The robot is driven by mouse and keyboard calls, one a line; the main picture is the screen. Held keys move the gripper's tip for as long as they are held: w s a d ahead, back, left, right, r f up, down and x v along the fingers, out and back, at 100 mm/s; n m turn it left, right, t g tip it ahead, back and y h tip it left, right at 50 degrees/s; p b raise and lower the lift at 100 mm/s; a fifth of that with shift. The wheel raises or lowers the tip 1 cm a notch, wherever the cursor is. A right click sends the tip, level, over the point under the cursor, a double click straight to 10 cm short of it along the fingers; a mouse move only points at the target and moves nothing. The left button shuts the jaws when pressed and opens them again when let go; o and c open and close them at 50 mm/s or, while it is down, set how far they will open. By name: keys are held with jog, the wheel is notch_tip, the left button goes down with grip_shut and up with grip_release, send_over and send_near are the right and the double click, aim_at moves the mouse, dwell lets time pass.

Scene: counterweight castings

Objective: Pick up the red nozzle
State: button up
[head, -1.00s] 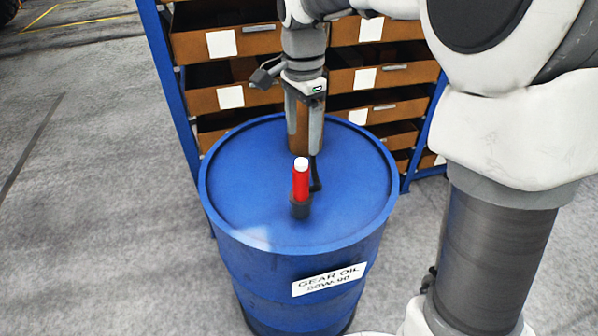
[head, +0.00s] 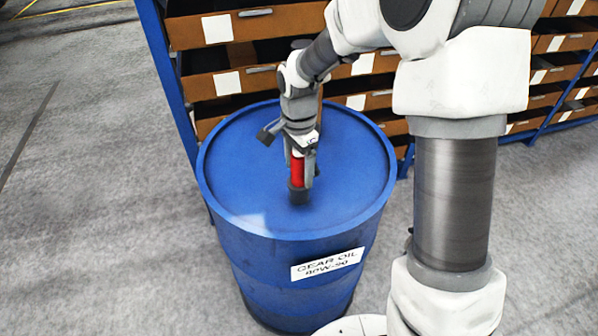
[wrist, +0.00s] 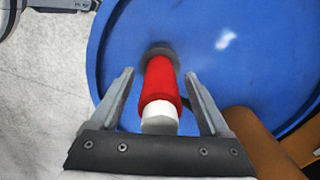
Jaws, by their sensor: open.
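The red nozzle (head: 298,172) stands upright on the lid of a blue drum (head: 235,190), with a dark grey base collar at its foot. In the wrist view the red nozzle (wrist: 160,84) shows its white tip towards the camera and its dark collar on the lid. My gripper (head: 302,178) is over the nozzle from above, its fingers reaching down on either side. In the wrist view my gripper (wrist: 158,85) is open, with a gap between each finger and the nozzle.
A blue-framed rack with brown drawers (head: 225,80) stands behind the drum. A brown object (wrist: 255,140) lies at the lower right of the wrist view. The lid around the nozzle is mostly clear, and grey floor (head: 90,200) is open to the left.

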jog(key=shift+f, duration=0.2)
jog(key=shift+r, duration=0.1)
jog(key=c, duration=1.2)
